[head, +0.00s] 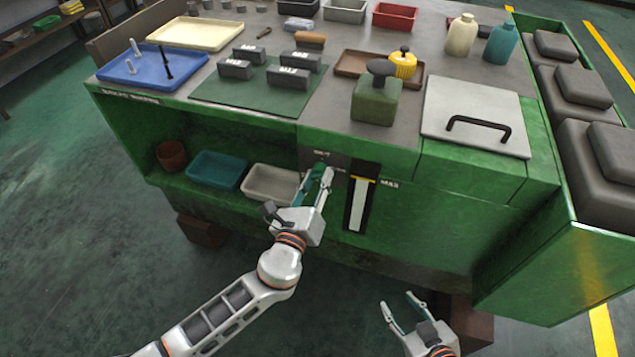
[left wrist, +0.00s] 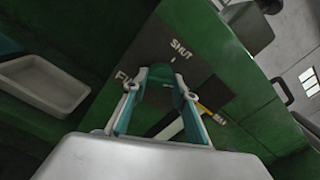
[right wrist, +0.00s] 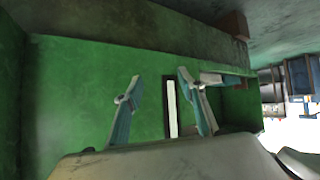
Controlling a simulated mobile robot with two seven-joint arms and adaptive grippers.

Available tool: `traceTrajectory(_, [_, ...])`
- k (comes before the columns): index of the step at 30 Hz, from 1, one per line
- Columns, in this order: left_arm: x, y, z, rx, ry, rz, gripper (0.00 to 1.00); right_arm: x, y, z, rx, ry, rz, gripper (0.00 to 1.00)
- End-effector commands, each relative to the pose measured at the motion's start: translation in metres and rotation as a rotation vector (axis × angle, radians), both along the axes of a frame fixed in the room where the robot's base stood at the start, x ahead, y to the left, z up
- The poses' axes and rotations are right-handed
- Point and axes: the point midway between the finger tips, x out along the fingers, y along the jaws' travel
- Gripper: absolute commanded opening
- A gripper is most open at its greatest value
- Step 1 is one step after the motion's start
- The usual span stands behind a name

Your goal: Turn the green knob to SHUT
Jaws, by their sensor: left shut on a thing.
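The green knob (left wrist: 163,74) is on a dark panel (head: 312,157) on the front of the green machine. In the left wrist view the panel reads SHUT above the knob, and a partly covered word starting "FU" shows at its left. My left gripper (head: 321,172) is shut on the knob; its fingers lie on either side of it in the left wrist view (left wrist: 161,82). The fingers cover much of the knob, and I cannot tell where it points. My right gripper (head: 397,299) is open and empty, low in front of the machine.
A gauge (head: 360,205) marked MAX is just right of the knob. A teal tray (head: 217,170) and a white tray (head: 270,184) sit on the shelf at left. Floor at lower left is clear.

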Motion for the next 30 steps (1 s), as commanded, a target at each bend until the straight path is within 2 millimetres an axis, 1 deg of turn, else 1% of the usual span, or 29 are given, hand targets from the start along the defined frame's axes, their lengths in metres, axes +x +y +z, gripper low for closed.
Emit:
traceTrajectory(1, [-0.001,0.000,-0.005,-0.048,0.018,0.001,0.06,-0.003,0.000,-0.010,-0.004,0.008,0.001,0.40])
traceTrajectory(3, [-0.001,0.000,-0.005,-0.111,0.039,0.002,0.06,-0.004,-0.001,-0.014,-0.008,0.011,0.003,0.40])
traceTrajectory(11, [-0.001,0.000,-0.004,-0.345,0.116,0.003,0.06,0.004,-0.005,-0.015,-0.024,-0.010,0.003,0.40])
traceTrajectory(22, [-0.001,-0.001,-0.001,-0.673,0.220,0.003,0.06,0.012,-0.010,-0.022,-0.042,-0.023,0.004,0.40])
traceTrajectory(30, [0.000,-0.001,0.000,-0.860,0.279,0.002,0.06,0.013,-0.010,-0.022,-0.045,-0.026,0.005,0.40])
